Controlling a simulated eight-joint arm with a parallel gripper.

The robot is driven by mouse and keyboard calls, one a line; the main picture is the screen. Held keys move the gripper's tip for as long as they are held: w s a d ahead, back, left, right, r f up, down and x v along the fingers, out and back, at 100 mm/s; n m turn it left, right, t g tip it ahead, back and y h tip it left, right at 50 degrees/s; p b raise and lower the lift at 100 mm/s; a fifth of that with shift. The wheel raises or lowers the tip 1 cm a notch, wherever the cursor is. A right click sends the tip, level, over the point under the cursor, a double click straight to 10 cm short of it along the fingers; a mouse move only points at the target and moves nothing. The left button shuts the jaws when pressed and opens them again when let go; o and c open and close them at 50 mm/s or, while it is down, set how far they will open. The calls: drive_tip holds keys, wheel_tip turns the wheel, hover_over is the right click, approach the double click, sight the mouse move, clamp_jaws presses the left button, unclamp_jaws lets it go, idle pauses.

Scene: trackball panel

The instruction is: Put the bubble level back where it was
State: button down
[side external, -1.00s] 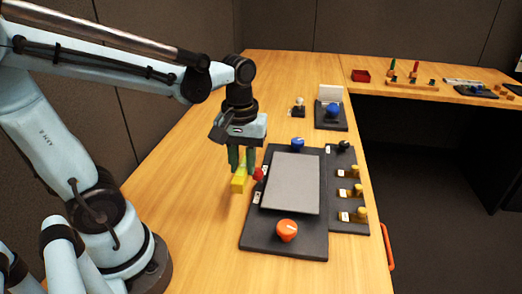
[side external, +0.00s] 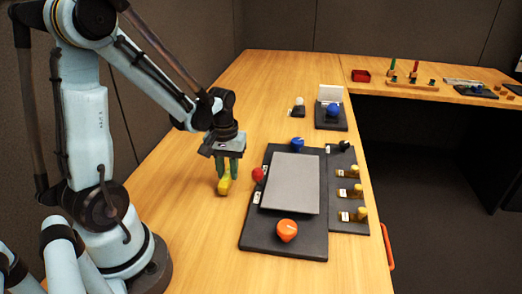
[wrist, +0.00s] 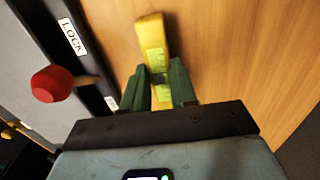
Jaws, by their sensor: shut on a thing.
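The bubble level is a yellow bar (side external: 224,186) with a pale green vial window; it also shows in the wrist view (wrist: 152,45). My gripper (side external: 227,174) is shut on it, its green fingers on either side of the bar. In the wrist view the fingers (wrist: 161,82) grip the near part of the bar, and its far end sticks out beyond them. The level is over bare wood to the left of the dark panel. I cannot tell whether its underside touches the table.
The dark panel (side external: 250,237) carries a grey plate (side external: 291,183), an orange knob (side external: 287,231), a blue knob (side external: 297,142) and a red knob (side external: 258,175) close to my gripper's right. A side strip holds several yellow switches. The wooden table (side external: 190,220) is clear around the level.

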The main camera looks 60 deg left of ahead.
sight(228, 174)
drive_tip(key=shift+f, duration=0.4)
drive_tip(key=shift+f, duration=0.15)
drive_tip(key=c, duration=0.9)
unclamp_jaws()
wheel_tip(228, 174, up, 12)
drive_tip(key=d+m+t, duration=0.7)
drive_tip(key=d+m, duration=0.2)
drive_tip(key=d, duration=0.4)
drive_tip(key=shift+r, duration=0.35)
drive_tip(key=shift+a, duration=0.1)
